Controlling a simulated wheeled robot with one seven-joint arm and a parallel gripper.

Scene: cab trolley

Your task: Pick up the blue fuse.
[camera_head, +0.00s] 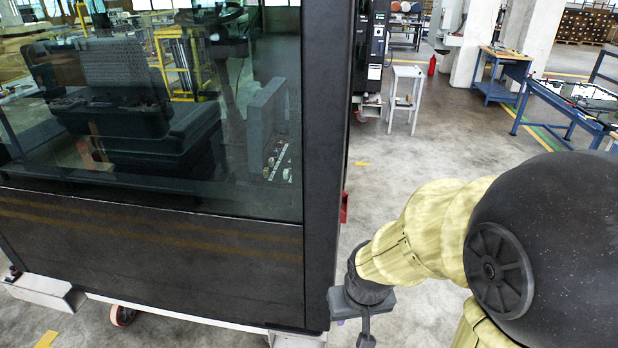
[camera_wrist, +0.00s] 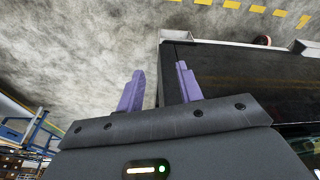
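I cannot make out the blue fuse in either view. The dark cab (camera_head: 150,245) fills the left of the head view, with a glass window (camera_head: 245,130). Through the glass a seat and a grey upright panel (camera_head: 270,130) with small parts beside it show, too small to identify. My gripper hangs low beside the cab's right corner post (camera_head: 328,180), outside the cab. In the wrist view my gripper (camera_wrist: 160,76) has its two purple fingers apart, with nothing between them. The cab's dark side (camera_wrist: 235,90) lies behind the right finger; whether they touch I cannot tell.
The cab stands on a white trolley frame (camera_head: 42,290) with a red-rimmed wheel (camera_head: 122,315). Open concrete floor (camera_head: 400,170) lies to the right. Farther back are a small grey table (camera_head: 404,72), blue workbenches (camera_head: 503,68), pillars and a red extinguisher (camera_head: 432,66).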

